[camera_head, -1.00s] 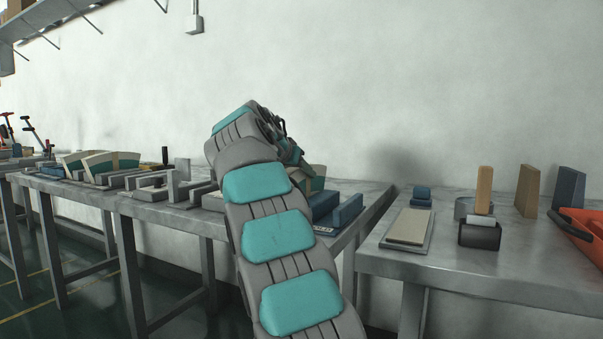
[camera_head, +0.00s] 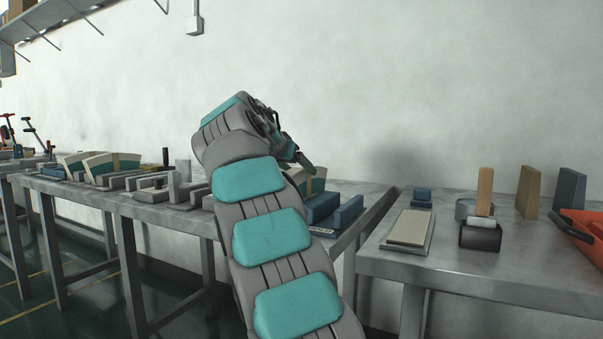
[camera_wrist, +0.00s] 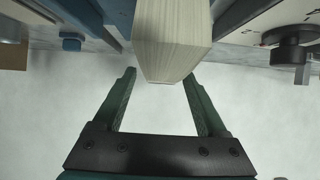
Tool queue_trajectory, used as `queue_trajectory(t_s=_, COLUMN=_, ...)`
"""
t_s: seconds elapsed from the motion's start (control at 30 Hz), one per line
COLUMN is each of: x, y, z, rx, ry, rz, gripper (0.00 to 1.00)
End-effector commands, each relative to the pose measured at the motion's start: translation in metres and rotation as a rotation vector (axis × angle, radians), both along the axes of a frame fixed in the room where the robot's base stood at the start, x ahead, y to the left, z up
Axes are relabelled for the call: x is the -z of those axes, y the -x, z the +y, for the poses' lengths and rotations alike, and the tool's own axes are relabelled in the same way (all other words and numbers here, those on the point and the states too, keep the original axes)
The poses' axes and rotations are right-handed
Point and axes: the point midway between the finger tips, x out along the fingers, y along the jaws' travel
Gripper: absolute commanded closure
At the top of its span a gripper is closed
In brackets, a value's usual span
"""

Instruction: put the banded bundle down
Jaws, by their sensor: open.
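No band shows on this part. My gripper (camera_wrist: 160,76) is open, with one green finger on each side of the bundle's near end; I cannot tell whether they touch it. In the head view my gripper (camera_head: 303,162) is mostly hidden by my arm, above the right end of the long table. A beige and green banded piece (camera_head: 318,181) shows partly behind it, beside the blue blocks (camera_head: 335,212).
More banded fan-shaped pieces (camera_head: 110,163) and grey blocks stand on the long table's left. The right table (camera_head: 480,270) holds a flat stone in a tray (camera_head: 410,227), upright blocks and an orange bin (camera_head: 585,232). In the wrist view a black knob (camera_wrist: 291,57) is at right.

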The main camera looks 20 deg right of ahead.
Motion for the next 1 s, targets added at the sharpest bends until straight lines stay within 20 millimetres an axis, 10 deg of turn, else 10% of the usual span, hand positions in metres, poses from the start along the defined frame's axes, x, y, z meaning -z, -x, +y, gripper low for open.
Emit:
queue_trajectory(t_s=0.4, x=-0.039, y=0.043, z=0.056, rx=-0.001, ry=0.0, rz=-0.002, gripper=0.25)
queue_trajectory(t_s=1.0, x=-0.042, y=0.047, z=0.061, rx=0.0, ry=-0.001, rz=0.001, gripper=0.25)
